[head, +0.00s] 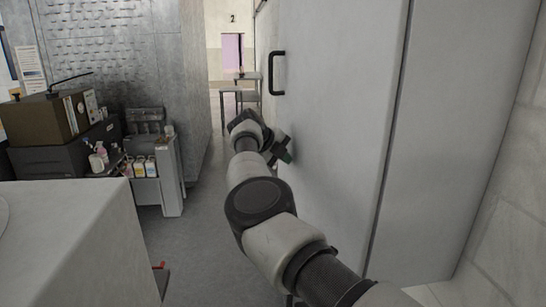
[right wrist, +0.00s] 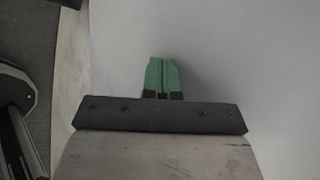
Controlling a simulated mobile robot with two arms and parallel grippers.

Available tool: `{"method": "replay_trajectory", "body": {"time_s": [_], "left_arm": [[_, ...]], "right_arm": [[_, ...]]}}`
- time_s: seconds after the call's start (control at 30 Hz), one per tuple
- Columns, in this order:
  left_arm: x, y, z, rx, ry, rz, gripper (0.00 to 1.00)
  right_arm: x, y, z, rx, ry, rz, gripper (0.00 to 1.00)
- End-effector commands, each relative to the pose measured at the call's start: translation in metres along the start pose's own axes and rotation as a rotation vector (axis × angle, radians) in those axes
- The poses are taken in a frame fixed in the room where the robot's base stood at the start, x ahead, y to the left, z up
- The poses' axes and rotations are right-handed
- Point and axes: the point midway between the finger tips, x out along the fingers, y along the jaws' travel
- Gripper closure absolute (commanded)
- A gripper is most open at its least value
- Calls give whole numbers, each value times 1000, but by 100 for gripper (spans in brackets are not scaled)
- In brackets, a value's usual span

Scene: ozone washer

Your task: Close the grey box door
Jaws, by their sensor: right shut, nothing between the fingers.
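The grey box door (head: 335,110) is a tall flat panel right of centre in the head view, with a black handle (head: 277,73) near its far edge. A narrow dark seam runs between the door and the box's side (head: 450,140). My right arm reaches forward along the door, and my right gripper (head: 286,157) is at its surface, below the handle. In the right wrist view the green fingers (right wrist: 162,62) are shut together, with nothing between them, pointing at the pale door surface (right wrist: 240,60). Whether they touch it I cannot tell. My left gripper is not in view.
A white counter (head: 75,240) stands at the lower left. Behind it are a dark bench with a brown box (head: 45,118) and several bottles (head: 145,167). A grey floor aisle (head: 205,210) leads to tables (head: 243,95). A tiled wall (head: 510,230) is at right.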

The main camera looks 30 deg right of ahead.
Motion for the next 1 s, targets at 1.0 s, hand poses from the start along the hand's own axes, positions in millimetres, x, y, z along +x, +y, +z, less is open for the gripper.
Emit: {"method": "replay_trajectory", "body": {"time_s": [1.0], "left_arm": [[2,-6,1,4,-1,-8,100]], "right_arm": [[62,-59,-32,5,7,-5,100]]}}
